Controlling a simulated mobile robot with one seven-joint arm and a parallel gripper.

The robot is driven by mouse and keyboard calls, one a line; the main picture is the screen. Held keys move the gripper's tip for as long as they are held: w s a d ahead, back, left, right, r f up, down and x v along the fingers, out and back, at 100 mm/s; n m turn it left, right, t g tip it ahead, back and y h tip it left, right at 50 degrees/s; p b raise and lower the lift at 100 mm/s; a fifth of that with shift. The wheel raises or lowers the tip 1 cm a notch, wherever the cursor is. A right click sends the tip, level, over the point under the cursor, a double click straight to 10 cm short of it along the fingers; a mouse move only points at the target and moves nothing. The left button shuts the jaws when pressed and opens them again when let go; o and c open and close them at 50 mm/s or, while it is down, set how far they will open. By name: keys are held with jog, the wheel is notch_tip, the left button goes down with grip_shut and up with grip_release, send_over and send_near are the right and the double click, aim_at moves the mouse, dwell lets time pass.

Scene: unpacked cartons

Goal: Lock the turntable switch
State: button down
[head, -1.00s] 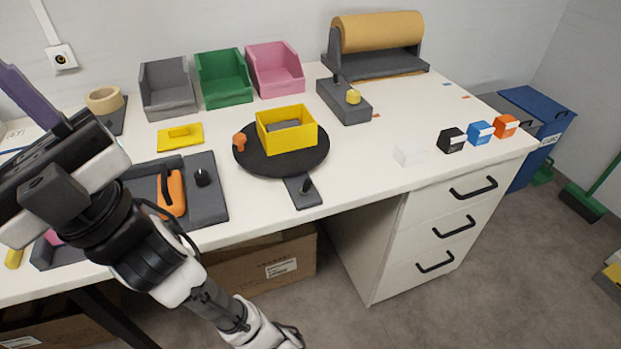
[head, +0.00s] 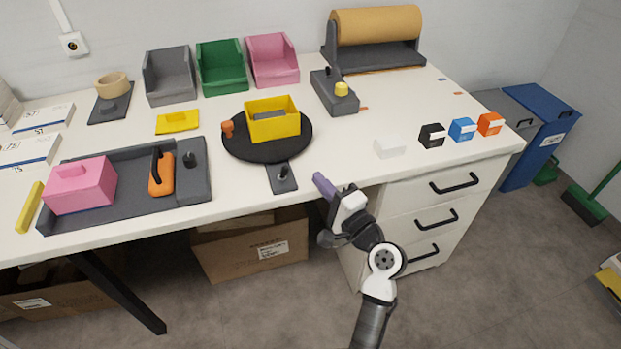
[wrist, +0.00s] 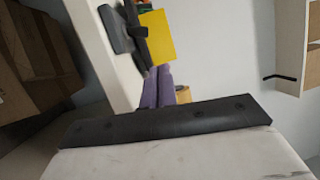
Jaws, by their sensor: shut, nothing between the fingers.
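The turntable (head: 235,147) is a round black disc on the white table, with a yellow open box (head: 272,127) and an orange knob (head: 227,128) on it. The turntable switch (head: 282,178) is a dark grey plate with a small black lever, at the disc's front by the table edge. My gripper (head: 320,182), with purple fingers, is shut and empty, right of the switch and apart from it, near the table's front edge. In the wrist view, the shut fingers (wrist: 157,85) point toward the grey switch plate (wrist: 113,30) and the yellow box (wrist: 158,37). The lever's exact setting is unclear.
A grey control box (head: 334,94) with a yellow knob stands behind right. A white block (head: 389,148) and small black, blue and orange boxes lie right. A grey tray (head: 130,209) with a pink box (head: 80,186) and orange handle is left. Drawers stand below right.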

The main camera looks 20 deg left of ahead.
aim_at(300, 189)
jog(key=s+d+f+m+g, duration=0.1)
jog(key=s+d+f+m, duration=0.1)
jog(key=d, duration=0.4)
notch_tip(300, 189, down, 2)
jog(key=shift+s+d+m, duration=0.25)
jog(key=shift+s+m, duration=0.05)
jog(key=shift+s, duration=0.6)
jog(key=p+x, duration=0.1)
jog(key=x, duration=0.3)
jog(key=s+r+p+x, duration=0.1)
jog(key=p+x, duration=0.1)
jog(key=x, duration=0.2)
jog(key=a+p+x, duration=0.1)
jog(key=x, duration=0.3)
jog(key=shift+s+a+r, duration=0.15)
jog(key=shift+s+r, duration=0.1)
jog(key=shift+s, duration=0.1)
jog(key=shift+s+a, duration=0.1)
jog(key=shift+a, duration=0.35)
